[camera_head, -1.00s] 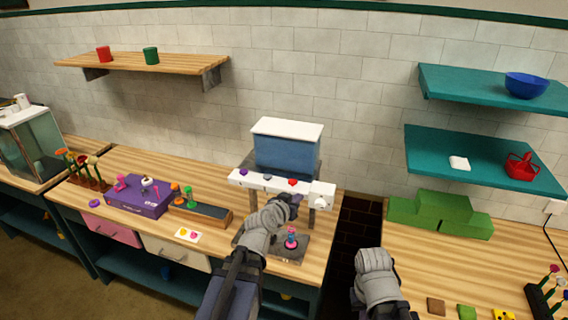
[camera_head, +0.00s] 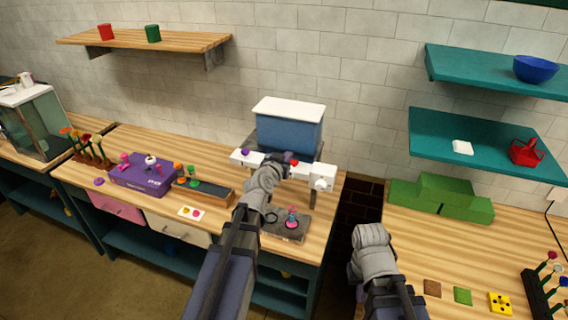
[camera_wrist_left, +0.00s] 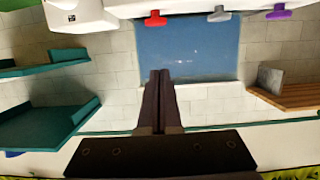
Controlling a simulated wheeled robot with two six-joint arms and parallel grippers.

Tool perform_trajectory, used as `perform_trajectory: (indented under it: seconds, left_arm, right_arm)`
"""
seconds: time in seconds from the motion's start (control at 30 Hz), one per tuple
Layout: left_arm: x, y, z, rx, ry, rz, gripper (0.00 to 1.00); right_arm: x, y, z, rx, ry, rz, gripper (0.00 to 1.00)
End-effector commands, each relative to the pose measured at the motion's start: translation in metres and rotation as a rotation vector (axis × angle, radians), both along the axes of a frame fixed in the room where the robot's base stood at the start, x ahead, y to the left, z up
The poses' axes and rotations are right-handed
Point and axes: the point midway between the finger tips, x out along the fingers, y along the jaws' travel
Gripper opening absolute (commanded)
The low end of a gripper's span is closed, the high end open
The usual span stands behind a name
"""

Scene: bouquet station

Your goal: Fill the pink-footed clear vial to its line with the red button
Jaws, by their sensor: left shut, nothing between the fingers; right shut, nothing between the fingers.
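The pink-footed clear vial (camera_head: 291,218) stands upright on the dark tray under the dispenser; its fill level is too small to tell. The dispenser has a blue tank (camera_head: 290,134) and a white bar carrying the red button (camera_head: 294,162), which also shows in the left wrist view (camera_wrist_left: 155,19). My left gripper (camera_head: 287,158) is shut and empty at the bar, close to the red button; in the left wrist view its fingertips (camera_wrist_left: 160,73) appear apart from the button. My right gripper (camera_head: 364,262) is shut, low right of the dispenser, its fingers mostly hidden.
A purple button (camera_head: 245,152) sits on the same bar, left of the red one; a pale button (camera_wrist_left: 218,14) lies between them in the left wrist view. A purple box (camera_head: 142,174) stands left on the table. Green blocks (camera_head: 440,198) stand on the right counter.

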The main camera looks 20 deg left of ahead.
Motion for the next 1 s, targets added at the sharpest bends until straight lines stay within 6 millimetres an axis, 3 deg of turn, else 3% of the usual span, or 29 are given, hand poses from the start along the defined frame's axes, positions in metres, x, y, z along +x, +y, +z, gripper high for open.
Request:
perform_trajectory:
  seconds: [0.03,0.23,0.3,0.5,1.0]
  left_arm:
    - [0.016,0.000,-0.006,0.000,0.000,-0.001,0.00]
    - [0.056,-0.001,-0.015,0.000,0.000,0.000,0.00]
    - [0.050,-0.002,-0.029,0.000,0.000,0.000,0.00]
    - [0.049,-0.002,-0.046,0.000,0.000,0.000,0.00]
    - [0.049,-0.002,-0.052,0.000,0.000,0.000,0.00]
  right_arm:
    - [0.000,0.000,-0.006,0.000,0.000,0.000,0.00]
    - [0.000,0.000,-0.015,0.000,-0.001,-0.001,0.00]
    - [0.000,0.000,-0.029,0.000,-0.001,-0.002,0.00]
    - [0.000,0.000,-0.046,0.001,-0.002,-0.004,0.00]
    - [0.001,0.000,-0.052,0.000,-0.002,-0.005,0.00]
